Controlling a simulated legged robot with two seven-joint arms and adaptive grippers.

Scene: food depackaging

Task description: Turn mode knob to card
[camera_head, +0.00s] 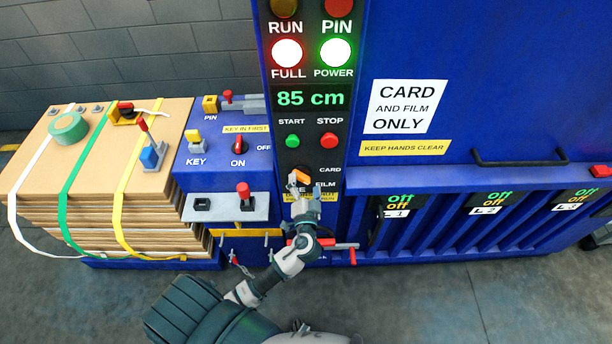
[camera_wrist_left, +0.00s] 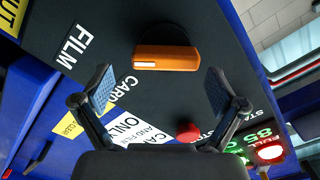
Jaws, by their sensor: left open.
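The mode knob (camera_head: 301,176) has an orange bar handle and sits on the black control panel (camera_head: 270,130). The CARD label (camera_head: 330,170) is to its upper right and the FILM label (camera_head: 326,184) to its lower right. In the left wrist view the orange bar (camera_wrist_left: 166,59) lies across the picture, its white mark at the left end, on the label side. I cannot tell exactly which label it points at. My left gripper (camera_head: 300,197) is just below the knob; its fingers (camera_wrist_left: 161,88) are spread, with the bar ahead of their gap and not gripped. My right gripper is not in view.
The green START button (camera_head: 292,141) and red STOP button (camera_head: 330,140) are just above the knob. Left stand a blue key box (camera_head: 205,175) with levers and a strapped cardboard stack (camera_head: 90,165). A red-handled lever (camera_head: 340,246) is below my gripper.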

